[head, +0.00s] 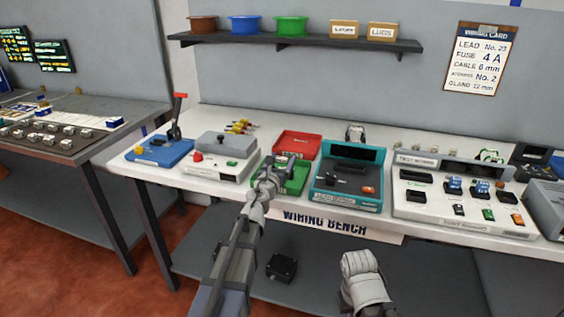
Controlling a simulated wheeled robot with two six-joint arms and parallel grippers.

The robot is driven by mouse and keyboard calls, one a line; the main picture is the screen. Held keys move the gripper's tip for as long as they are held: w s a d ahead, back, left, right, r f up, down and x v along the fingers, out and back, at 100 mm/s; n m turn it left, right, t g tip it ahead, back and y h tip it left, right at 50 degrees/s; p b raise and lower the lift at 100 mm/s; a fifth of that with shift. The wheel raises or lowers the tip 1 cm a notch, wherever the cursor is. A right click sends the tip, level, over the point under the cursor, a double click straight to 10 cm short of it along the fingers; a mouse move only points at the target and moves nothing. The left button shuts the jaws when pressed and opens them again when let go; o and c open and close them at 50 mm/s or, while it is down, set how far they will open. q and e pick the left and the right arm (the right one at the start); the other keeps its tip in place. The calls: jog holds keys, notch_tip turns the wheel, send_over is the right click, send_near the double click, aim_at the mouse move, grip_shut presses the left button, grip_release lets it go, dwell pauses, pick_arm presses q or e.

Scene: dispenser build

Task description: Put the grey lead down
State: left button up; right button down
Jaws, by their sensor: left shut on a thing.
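My left gripper (270,172) reaches over the front of the green tray (298,186) on the wiring bench. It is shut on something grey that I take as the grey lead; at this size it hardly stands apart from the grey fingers. I cannot tell whether it touches the tray. My right arm's pale end (362,274) is low in front of the bench, and its fingers cannot be made out.
A red tray (297,144) lies behind the green one. A grey-white box (220,155) and a blue-based lever device (160,151) stand left. A teal-framed station (350,178) and a test panel (464,197) stand right. A black box (282,268) is on the lower shelf.

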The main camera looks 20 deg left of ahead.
pick_arm(q)
jog(key=o, duration=1.5)
jog(key=shift+r+p, duration=0.2)
jog(key=shift+p, duration=0.1)
jog(key=s, duration=1.2)
jog(key=shift+a, duration=0.2)
jog(key=shift+f, duration=0.15)
